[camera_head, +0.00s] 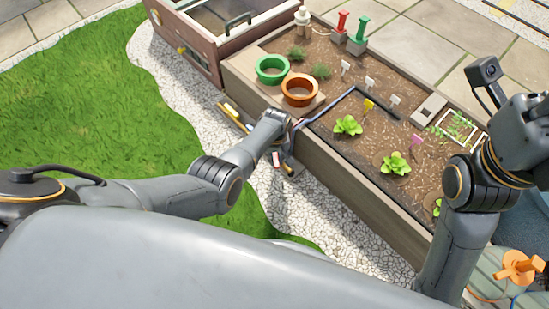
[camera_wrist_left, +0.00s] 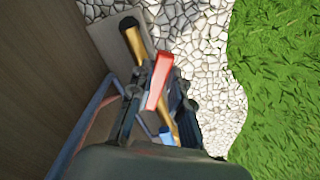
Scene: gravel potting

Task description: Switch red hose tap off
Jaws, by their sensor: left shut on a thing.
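The red hose tap lever (camera_wrist_left: 159,82) shows in the left wrist view, tilted, on a brass pipe (camera_wrist_left: 133,40) beside the wooden wall. My left gripper (camera_wrist_left: 160,100) is shut on the red lever, with a dark finger on each side of it. In the head view my left gripper (camera_head: 284,158) is low against the outer side of the raised bed, and the tap is mostly hidden by the arm. A blue handle or hose end (camera_wrist_left: 166,136) sits just below the lever in the wrist view. My right arm is at the right; its fingertips do not show clearly.
The wooden raised bed (camera_head: 360,198) holds lettuces, tags, a green pot (camera_head: 272,68) and an orange pot (camera_head: 299,88). A blue hose (camera_wrist_left: 92,110) runs along the wall. White gravel (camera_head: 300,205) and grass (camera_head: 90,110) lie open beside the bed.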

